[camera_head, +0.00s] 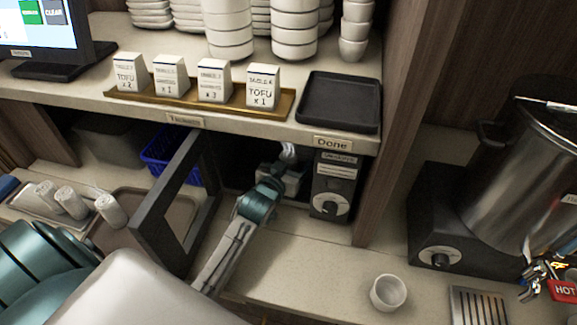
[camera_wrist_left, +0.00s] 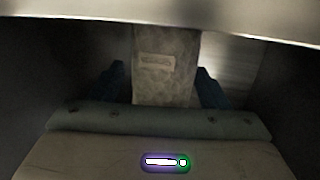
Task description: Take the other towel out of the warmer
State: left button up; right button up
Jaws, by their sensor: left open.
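The warmer (camera_head: 333,190) is a dark box under the counter with a dial on its right side. Its framed door (camera_head: 165,205) stands open to the left. My left gripper (camera_wrist_left: 160,69) reaches into its dark opening; in the head view its fingertips are hidden. In the left wrist view the two dark fingers are apart, one on each side of a pale beige, textured piece, apparently the towel (camera_wrist_left: 165,88), with a small tag-like patch. I cannot tell whether the fingers touch it. My right gripper is not in view.
A tray (camera_head: 28,208) with several white cylindrical items lies left of the door. A blue basket (camera_head: 160,160) sits behind the door. A white cup (camera_head: 388,292) and a metal pot (camera_head: 520,165) on a dark base are at right. The counter shelf (camera_head: 235,118) overhangs the warmer.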

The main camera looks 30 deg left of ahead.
pick_arm(q)
jog(key=shift+c, duration=0.2)
jog(key=c, duration=1)
jog(key=shift+r, duration=0.15)
jog(key=shift+c, duration=0.2)
